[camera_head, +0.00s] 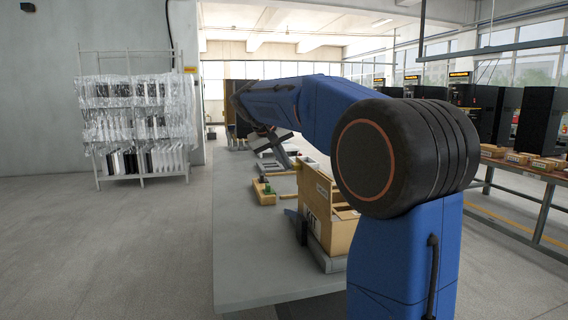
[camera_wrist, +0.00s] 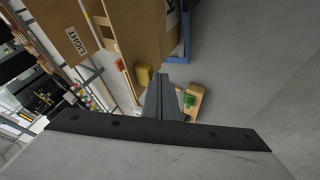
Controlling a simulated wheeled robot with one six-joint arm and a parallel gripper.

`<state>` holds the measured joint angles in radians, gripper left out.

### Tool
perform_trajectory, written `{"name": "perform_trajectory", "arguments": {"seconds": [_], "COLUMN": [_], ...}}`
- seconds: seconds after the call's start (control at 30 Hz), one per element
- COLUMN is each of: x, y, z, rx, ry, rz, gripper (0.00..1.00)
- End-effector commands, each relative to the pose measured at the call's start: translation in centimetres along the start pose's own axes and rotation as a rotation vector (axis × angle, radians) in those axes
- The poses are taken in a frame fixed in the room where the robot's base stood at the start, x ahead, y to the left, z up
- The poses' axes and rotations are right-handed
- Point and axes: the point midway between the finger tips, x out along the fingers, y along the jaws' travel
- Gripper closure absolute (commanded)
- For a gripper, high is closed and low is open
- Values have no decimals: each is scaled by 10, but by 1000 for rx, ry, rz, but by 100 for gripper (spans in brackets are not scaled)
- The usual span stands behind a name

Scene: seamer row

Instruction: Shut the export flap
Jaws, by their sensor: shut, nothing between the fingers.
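I read no export label, so I cannot tell which flap is the export one. My gripper (camera_head: 287,160) is beyond the carton, above the bench. In the wrist view its fingers (camera_wrist: 166,88) are shut and empty, apart from the cardboard.
The grey bench (camera_head: 240,235) has free room left of the carton. A wooden block with a green part (camera_head: 264,188) lies beyond the carton. A dark upright bracket (camera_head: 296,226) stands at the carton's left. A rack of wrapped goods (camera_head: 138,125) stands at the left wall.

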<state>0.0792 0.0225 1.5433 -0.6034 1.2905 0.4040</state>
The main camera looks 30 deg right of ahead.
Motion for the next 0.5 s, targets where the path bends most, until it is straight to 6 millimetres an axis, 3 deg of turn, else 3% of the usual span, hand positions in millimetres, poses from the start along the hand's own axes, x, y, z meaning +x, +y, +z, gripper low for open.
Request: {"name": "perform_trajectory", "arguments": {"seconds": [0.27,0.5], "x": [0,2], "y": [7,25], "z": [-1,-5], "rx": [21,73], "ry": [-10,-37], "rz": [-39,-156], "gripper": [100,100]}}
